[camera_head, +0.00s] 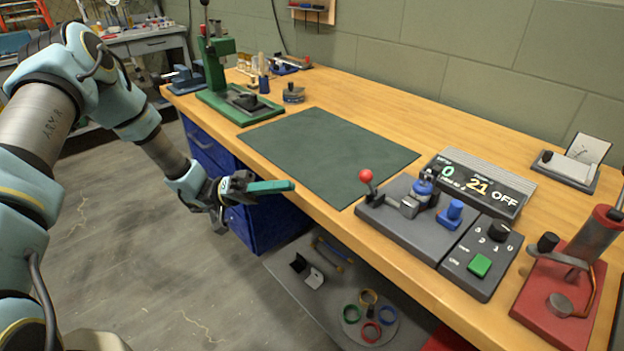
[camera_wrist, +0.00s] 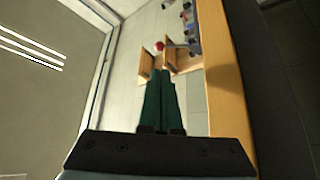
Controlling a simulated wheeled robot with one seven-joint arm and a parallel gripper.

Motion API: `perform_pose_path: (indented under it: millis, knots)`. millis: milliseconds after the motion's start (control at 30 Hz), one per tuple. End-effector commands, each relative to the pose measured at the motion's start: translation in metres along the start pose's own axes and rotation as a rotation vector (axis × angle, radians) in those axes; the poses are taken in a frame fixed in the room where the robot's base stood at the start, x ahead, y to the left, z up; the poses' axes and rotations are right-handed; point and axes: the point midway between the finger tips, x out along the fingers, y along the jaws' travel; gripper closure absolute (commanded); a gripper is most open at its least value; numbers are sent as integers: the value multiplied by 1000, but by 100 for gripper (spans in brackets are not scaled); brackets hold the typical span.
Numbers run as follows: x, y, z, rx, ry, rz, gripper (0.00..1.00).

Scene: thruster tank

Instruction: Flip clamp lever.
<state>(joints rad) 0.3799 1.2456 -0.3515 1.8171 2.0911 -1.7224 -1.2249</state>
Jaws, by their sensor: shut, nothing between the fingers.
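The clamp lever with a red ball knob (camera_head: 366,175) rises from the left part of a grey fixture base (camera_head: 385,215) near the bench's front edge. The lever leans slightly and joins a metal clamp block (camera_head: 409,206) beside a blue part (camera_head: 423,188). My gripper (camera_head: 292,185) has long green fingers, shut and empty. It points right toward the lever, near the bench's front edge, apart from the knob. In the wrist view, the closed fingers (camera_wrist: 164,75) point up at the small red knob (camera_wrist: 159,46), with a gap I cannot measure.
A display box (camera_head: 480,186) and a control panel with a green button (camera_head: 480,264) adjoin the fixture. The dark green mat (camera_head: 330,150) is clear.

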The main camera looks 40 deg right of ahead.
Motion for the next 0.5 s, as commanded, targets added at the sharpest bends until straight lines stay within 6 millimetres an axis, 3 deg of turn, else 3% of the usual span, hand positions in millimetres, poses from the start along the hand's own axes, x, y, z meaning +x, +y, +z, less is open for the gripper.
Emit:
perform_pose_path:
  millis: [500]
  knots:
    - [101,4,-2,-2,1,3,100]
